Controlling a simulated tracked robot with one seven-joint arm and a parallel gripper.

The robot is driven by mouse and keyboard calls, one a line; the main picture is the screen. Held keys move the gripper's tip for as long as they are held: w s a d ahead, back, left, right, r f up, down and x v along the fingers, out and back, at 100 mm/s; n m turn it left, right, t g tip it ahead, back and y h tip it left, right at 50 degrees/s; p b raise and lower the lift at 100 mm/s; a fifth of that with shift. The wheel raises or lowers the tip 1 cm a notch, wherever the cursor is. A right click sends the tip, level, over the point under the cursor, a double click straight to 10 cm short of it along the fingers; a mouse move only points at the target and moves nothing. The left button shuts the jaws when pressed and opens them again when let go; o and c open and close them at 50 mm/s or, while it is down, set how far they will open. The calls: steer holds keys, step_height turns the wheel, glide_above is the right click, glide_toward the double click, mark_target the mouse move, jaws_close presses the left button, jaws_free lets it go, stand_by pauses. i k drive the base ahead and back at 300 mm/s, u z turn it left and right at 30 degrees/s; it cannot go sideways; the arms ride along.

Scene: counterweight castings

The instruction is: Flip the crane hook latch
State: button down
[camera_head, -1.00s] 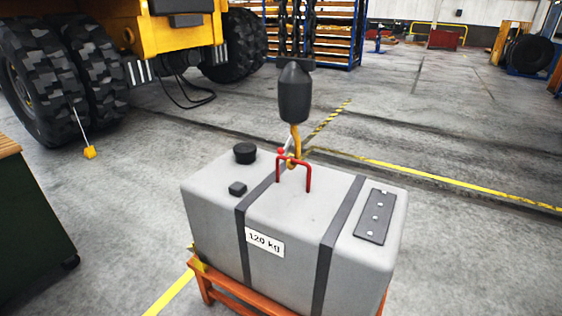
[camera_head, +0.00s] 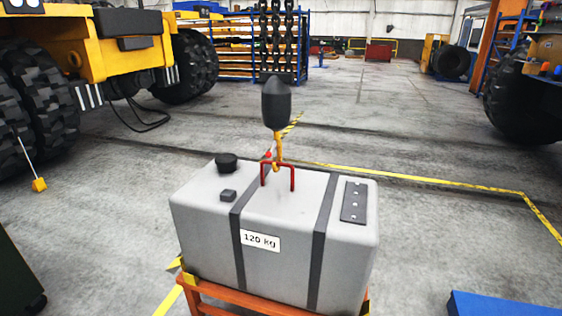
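The crane hook (camera_head: 278,147) is yellow-orange and hangs below a dark hook block (camera_head: 276,104). Its lower end is at the red lifting handle (camera_head: 292,178) on top of the grey casting (camera_head: 285,210). I cannot tell whether the hook passes under the handle's bar. A small red-tipped part, perhaps the latch (camera_head: 268,155), shows at the hook's left side; its position is too small to tell. The casting is marked 120 kg and rests on an orange stand (camera_head: 260,301). My gripper is not in view.
A yellow vehicle (camera_head: 100,62) with big tyres stands at the back left. A blue surface (camera_head: 500,305) is at the lower right, and a dark green cabinet (camera_head: 15,285) is at the lower left. Open floor lies right of the casting.

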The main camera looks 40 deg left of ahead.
mark_target(269, 155)
steer(key=u, duration=1.45)
steer(key=i, duration=1)
steer(key=u, duration=0.05)
